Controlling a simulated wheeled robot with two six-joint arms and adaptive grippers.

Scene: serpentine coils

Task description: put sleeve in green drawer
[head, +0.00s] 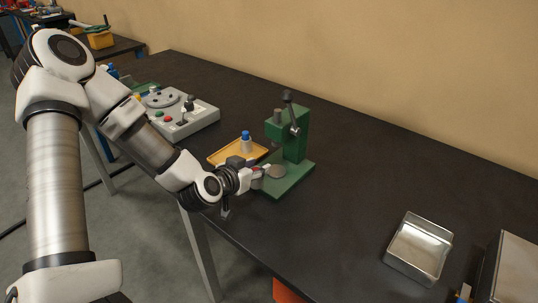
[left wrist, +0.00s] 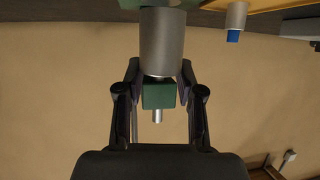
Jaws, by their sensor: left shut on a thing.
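A plain silver cylinder, which looks like the sleeve (left wrist: 162,42), sits between the fingers of my left gripper (left wrist: 160,78) in the left wrist view. In the head view my left gripper (head: 262,173) is shut at the front of a green press (head: 292,135), low over its base. A grey round face shows just past the fingertips; I cannot tell if it is the cylinder or part of the press. Whether the cylinder touches the base is unclear. No green drawer can be made out. My right gripper is out of view.
A yellow tray (head: 222,157) holding a blue-topped silver piece (head: 245,142) is close beside the gripper. A grey control box (head: 184,117) stands further left. An open metal bin (head: 420,250) is at the right. Something orange (head: 288,291) shows under the table's front edge. The middle-right tabletop is clear.

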